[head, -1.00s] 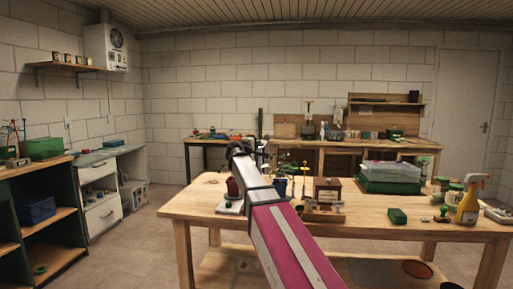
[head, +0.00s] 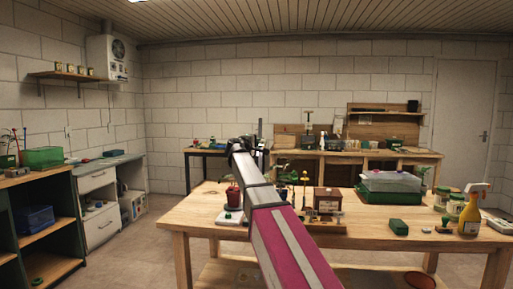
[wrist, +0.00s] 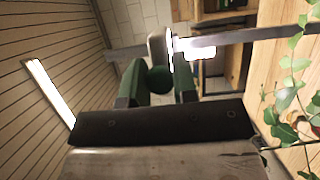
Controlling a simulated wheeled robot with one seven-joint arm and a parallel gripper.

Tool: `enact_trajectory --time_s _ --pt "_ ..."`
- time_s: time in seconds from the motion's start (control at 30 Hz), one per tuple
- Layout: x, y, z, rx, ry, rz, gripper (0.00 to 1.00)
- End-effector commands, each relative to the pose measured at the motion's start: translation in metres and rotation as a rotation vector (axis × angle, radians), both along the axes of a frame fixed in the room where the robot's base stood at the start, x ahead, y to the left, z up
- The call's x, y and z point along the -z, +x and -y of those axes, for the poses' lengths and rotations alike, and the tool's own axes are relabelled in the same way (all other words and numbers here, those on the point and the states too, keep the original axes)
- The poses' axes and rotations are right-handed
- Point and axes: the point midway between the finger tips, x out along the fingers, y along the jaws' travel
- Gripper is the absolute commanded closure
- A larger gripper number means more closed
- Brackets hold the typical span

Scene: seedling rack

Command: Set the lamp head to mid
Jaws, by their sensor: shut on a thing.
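In the wrist view my gripper (wrist: 159,84) has its two dark green fingers shut on a round dark green knob (wrist: 160,79). Just beyond the knob is the lamp head (wrist: 205,50), a grey bar with bright white lit patches, reaching to the right of the picture. The fingers partly hide how the knob joins it. In the head view my gripper (head: 243,144) is raised above the far side of the wooden table, beside a dark upright post (head: 260,135). The lamp head is too small or hidden there to make out.
The wooden table (head: 190,205) carries a potted plant (head: 233,195), a brown box (head: 327,200), a green tray with a clear lid (head: 390,185) and a spray bottle (head: 471,212). Leaves (wrist: 292,100) hang close at the right of the wrist view.

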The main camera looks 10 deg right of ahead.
Motion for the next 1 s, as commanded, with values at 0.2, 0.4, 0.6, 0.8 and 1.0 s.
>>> enact_trajectory --time_s 0.2,0.4,0.6,0.8,1.0 --pt "0.0 0.0 0.0 -0.001 0.0 0.0 0.47" --pt "0.0 -0.001 -0.001 -0.001 0.0 0.0 0.47" --pt "0.001 -0.017 -0.013 -0.003 0.0 0.0 0.47" --pt "0.001 -0.047 -0.038 -0.003 0.001 0.001 0.47" --pt "0.001 -0.071 -0.059 -0.002 -0.001 0.001 0.47"
